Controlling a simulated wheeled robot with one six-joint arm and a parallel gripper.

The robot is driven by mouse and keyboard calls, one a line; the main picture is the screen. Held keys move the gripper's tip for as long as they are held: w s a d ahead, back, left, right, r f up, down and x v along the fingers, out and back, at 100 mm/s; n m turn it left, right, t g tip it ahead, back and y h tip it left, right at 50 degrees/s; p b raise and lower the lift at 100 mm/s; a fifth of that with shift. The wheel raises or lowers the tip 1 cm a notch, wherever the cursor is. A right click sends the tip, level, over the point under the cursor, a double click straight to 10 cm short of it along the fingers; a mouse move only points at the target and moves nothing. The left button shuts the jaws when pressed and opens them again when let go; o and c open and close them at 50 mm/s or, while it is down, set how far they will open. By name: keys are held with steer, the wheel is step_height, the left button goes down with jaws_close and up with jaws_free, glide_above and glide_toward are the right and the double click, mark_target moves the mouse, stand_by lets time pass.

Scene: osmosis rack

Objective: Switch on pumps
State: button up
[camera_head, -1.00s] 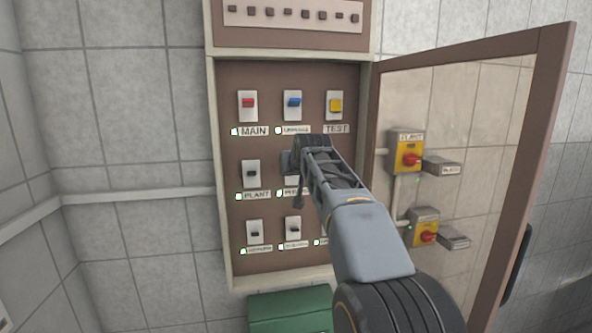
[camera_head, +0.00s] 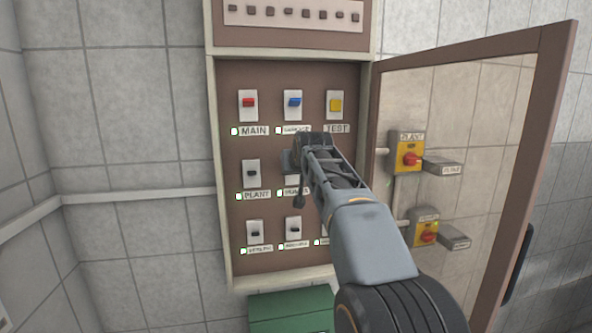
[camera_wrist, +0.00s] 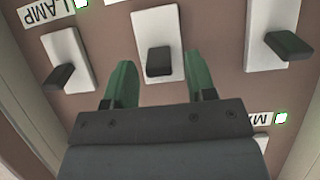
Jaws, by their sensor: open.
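The open wall cabinet (camera_head: 219,215) holds rows of switches. The label that appears to read PUMPS (camera_head: 292,191) is in the middle row, partly covered by my arm. My gripper (camera_head: 291,163) is in front of the switch above that label and hides it in the head view. In the wrist view my gripper (camera_wrist: 158,63) is open, its green fingers on either side of a dark switch lever (camera_wrist: 160,61) on a white plate (camera_wrist: 142,20). I cannot tell whether the fingers touch the lever, nor whether the switch is on.
PLANT switch (camera_head: 251,173) is left of my gripper; MAIN's red switch (camera_head: 248,103), a blue switch (camera_head: 293,102) and yellow TEST switch (camera_head: 335,105) are above. The LAMP switch (camera_wrist: 63,67) sits beside in the wrist view. The glass cabinet door (camera_head: 540,130) stands open right.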

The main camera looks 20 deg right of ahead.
steer(key=b+v, duration=0.3)
steer(key=v, duration=1)
steer(key=shift+s, duration=0.15)
steer(key=shift+a+r, duration=0.1)
step_height(320, 180, down, 17)
steer(key=s+a+g+y, duration=0.1)
steer(key=s+a+g, duration=0.1)
steer(key=g, duration=0.2)
steer(key=s+a+f+g, duration=0.1)
steer(key=s+a+f, duration=0.1)
steer(key=s+f, duration=0.3)
steer(key=s+a+f+n+g+y, duration=0.1)
steer(key=s+a+f, duration=0.2)
steer(key=s+f, duration=0.3)
steer(key=s+a+f+n+g+b, duration=0.1)
steer(key=s+a+f, duration=0.1)
steer(key=s+f, duration=0.3)
steer(key=shift+s+a+f, duration=0.4)
steer(key=shift+f, duration=1.75)
steer(key=shift+c, duration=0.5)
